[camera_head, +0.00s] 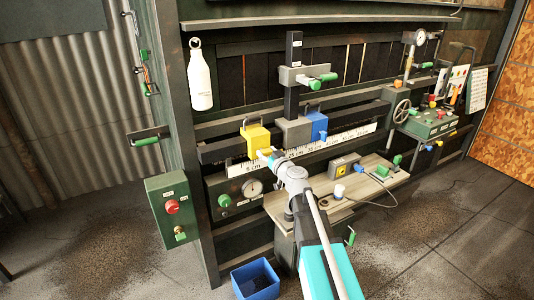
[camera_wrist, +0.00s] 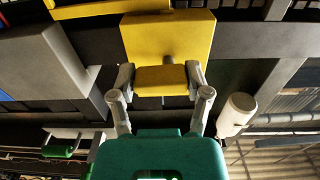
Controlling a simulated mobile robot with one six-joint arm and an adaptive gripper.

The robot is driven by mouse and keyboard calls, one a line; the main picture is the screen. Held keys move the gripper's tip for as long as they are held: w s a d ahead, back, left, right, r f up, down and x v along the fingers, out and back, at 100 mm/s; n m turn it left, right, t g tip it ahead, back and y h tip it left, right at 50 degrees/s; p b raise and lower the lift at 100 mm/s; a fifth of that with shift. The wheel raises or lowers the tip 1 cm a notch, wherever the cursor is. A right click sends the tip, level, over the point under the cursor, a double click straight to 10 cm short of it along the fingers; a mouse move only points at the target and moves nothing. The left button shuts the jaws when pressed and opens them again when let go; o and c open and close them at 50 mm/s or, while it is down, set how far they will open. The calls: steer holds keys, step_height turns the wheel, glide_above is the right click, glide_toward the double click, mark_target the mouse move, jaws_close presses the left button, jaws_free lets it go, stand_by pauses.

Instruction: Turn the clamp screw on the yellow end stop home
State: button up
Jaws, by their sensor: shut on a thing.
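The yellow end stop (camera_head: 257,138) sits on the dark horizontal rail at the left end of the scale. In the wrist view its yellow body (camera_wrist: 168,35) fills the top middle. A short grey shaft runs from it to a yellow block-like head (camera_wrist: 162,80), which looks like the clamp screw's head. My gripper (camera_head: 266,154) reaches the front of the end stop; in the wrist view my gripper (camera_wrist: 161,82) has one finger on each side of the yellow head and is shut on it. The screw's thread and depth are hidden.
A grey block and a blue block (camera_head: 317,126) stand right of the end stop on the rail. The white scale (camera_head: 330,140) runs below. A white bottle (camera_head: 200,78) hangs at the left. A wooden shelf (camera_head: 325,185) with small devices lies below right.

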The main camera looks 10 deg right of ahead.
steer(key=shift+m, duration=0.4)
steer(key=m, duration=0.3)
steer(key=shift+f, duration=0.15)
steer(key=m, duration=0.4)
steer(key=shift+a+f+m, duration=0.1)
steer(key=shift+a+m, duration=0.1)
steer(key=shift+m, duration=0.1)
steer(key=m, duration=0.4)
steer(key=shift+s+a+f+m+b, duration=0.1)
steer(key=shift+a+m+b, duration=0.05)
steer(key=shift+m+b, duration=0.2)
steer(key=shift+a+m, duration=0.15)
steer(key=shift+m, duration=1.9)
steer(key=o, duration=1.2)
steer(key=shift+c, duration=0.2)
